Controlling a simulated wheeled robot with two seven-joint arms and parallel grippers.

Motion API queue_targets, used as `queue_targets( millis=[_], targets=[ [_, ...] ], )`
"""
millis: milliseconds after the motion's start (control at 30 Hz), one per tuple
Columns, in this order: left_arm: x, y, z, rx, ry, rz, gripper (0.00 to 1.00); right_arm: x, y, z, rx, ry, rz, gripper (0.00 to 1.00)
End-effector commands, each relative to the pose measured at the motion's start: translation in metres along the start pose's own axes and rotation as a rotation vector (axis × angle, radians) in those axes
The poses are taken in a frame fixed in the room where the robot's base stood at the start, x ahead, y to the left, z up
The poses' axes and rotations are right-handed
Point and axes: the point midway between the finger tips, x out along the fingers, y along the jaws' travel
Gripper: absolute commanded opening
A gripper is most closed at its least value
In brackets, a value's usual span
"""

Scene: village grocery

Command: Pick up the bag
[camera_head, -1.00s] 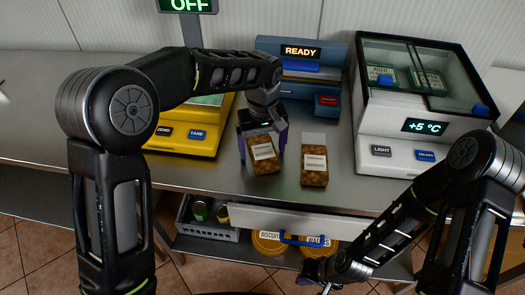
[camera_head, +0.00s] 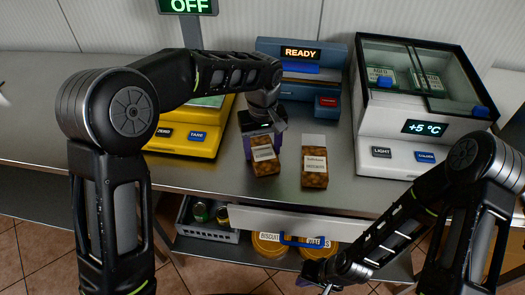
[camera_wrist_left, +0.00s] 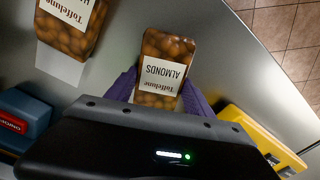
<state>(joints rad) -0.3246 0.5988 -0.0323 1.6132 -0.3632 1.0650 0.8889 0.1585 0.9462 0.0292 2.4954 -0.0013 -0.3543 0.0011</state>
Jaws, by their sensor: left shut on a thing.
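Two brown bags with white labels are at the front of the steel counter. The left bag (camera_head: 266,166) is between the purple fingers of my left gripper (camera_head: 264,143), which is shut on it from above. In the left wrist view this bag (camera_wrist_left: 168,48) reads "Toffelune Almonds", with a finger on each side. I cannot tell whether it is clear of the counter. The right bag (camera_head: 315,177) stands apart beside it and also shows in the left wrist view (camera_wrist_left: 68,38). My right gripper (camera_head: 320,272) is low, in front of the counter; its fingers are unclear.
A yellow scale (camera_head: 184,145) is left of the bags. A blue device reading "READY" (camera_head: 300,52) is behind them. A white, glass-topped cooler (camera_head: 400,130) stands at the right. Below are a grey crate (camera_head: 205,232) and yellow-lidded tubs (camera_head: 268,246).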

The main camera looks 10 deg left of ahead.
Motion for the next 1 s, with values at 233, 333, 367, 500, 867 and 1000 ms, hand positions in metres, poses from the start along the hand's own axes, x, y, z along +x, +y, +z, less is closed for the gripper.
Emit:
queue_targets(
  millis=[233, 333, 367, 500, 867, 1000],
  targets=[
    [-0.013, 0.001, -0.001, 0.000, 0.003, 0.002, 0.09, 0.002, 0.001, 0.000, 0.000, 0.000, 0.000, 0.00],
    [-0.028, 0.001, -0.001, 0.000, 0.004, 0.004, 0.09, 0.004, 0.002, 0.000, 0.000, 0.000, 0.000, 0.00],
    [-0.033, 0.001, -0.001, 0.001, 0.004, 0.003, 0.09, 0.004, 0.002, 0.000, 0.000, 0.000, 0.000, 0.00],
    [-0.061, 0.001, -0.001, 0.000, 0.004, 0.004, 0.09, 0.006, 0.003, 0.000, 0.000, 0.000, 0.000, 0.00],
    [-0.100, 0.000, 0.000, 0.000, 0.000, 0.000, 0.09, 0.008, 0.003, 0.000, 0.000, 0.001, 0.000, 0.00],
    [-0.101, 0.000, 0.000, 0.000, 0.000, 0.000, 0.09, 0.008, 0.003, 0.000, 0.000, 0.001, 0.000, 0.00]
  ],
)
